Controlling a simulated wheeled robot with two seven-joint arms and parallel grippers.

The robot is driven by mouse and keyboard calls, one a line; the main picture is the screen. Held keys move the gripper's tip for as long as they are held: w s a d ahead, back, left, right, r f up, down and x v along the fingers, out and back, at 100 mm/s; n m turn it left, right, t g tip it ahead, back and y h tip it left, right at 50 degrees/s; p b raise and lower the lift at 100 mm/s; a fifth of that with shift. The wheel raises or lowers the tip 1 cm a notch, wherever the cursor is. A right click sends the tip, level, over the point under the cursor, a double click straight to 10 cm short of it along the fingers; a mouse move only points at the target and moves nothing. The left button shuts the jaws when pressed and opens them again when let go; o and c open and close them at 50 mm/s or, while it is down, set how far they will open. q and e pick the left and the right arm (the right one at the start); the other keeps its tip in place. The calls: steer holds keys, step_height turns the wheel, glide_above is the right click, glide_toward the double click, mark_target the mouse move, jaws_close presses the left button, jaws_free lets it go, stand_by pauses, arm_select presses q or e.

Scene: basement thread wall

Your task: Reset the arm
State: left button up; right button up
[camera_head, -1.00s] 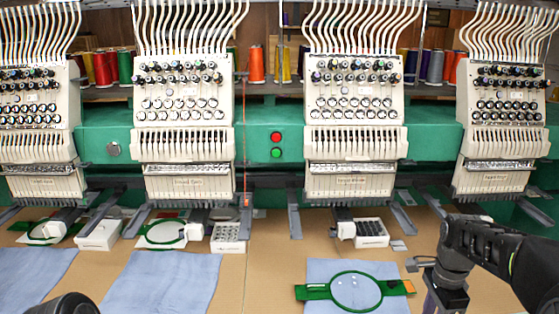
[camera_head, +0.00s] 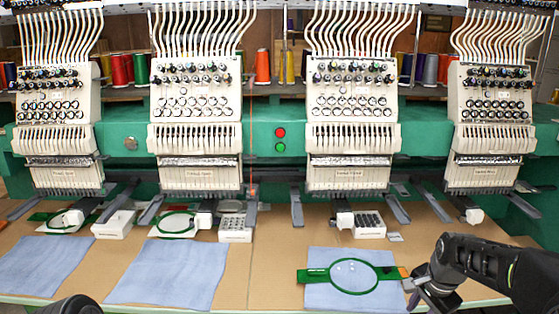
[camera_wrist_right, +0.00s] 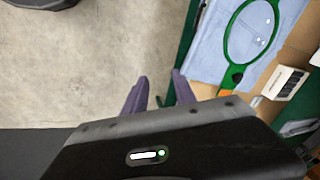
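My right gripper (camera_head: 414,300) is beside the right end of the green embroidery hoop (camera_head: 312,275), near the table's front edge. In the right wrist view its two purple fingers (camera_wrist_right: 160,92) are apart with nothing between them, above the grey floor. The hoop lies on a blue cloth (camera_head: 330,296) and also shows at the upper right of the wrist view (camera_wrist_right: 226,42).
Several embroidery heads (camera_head: 352,120) stand on a green machine beam (camera_head: 268,140) behind the tan table (camera_head: 262,262). Two more blue cloths (camera_head: 168,272) lie to the left, with white boxes (camera_head: 235,230) behind. The grey floor (camera_wrist_right: 90,75) is clear beyond the table edge.

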steer(key=s+a+f+n+t+y, duration=0.1)
steer(key=s+a+f+n+y, duration=0.15)
steer(key=a+f+n, duration=1.05)
steer(key=s+a+f+g, duration=0.1)
steer(key=s+a+f, duration=0.4)
steer(key=s, duration=0.3)
steer(key=s+a+f+m+g+y, duration=0.1)
steer(key=s+a+f, duration=0.4)
steer(key=s, duration=0.3)
steer(key=s+a+f+g+y, duration=0.1)
steer(key=s+a+f, duration=0.3)
steer(key=s+f, duration=0.3)
steer(key=shift+s+a, duration=0.4)
steer(key=shift+s, duration=0.35)
steer(key=shift+f, duration=0.1)
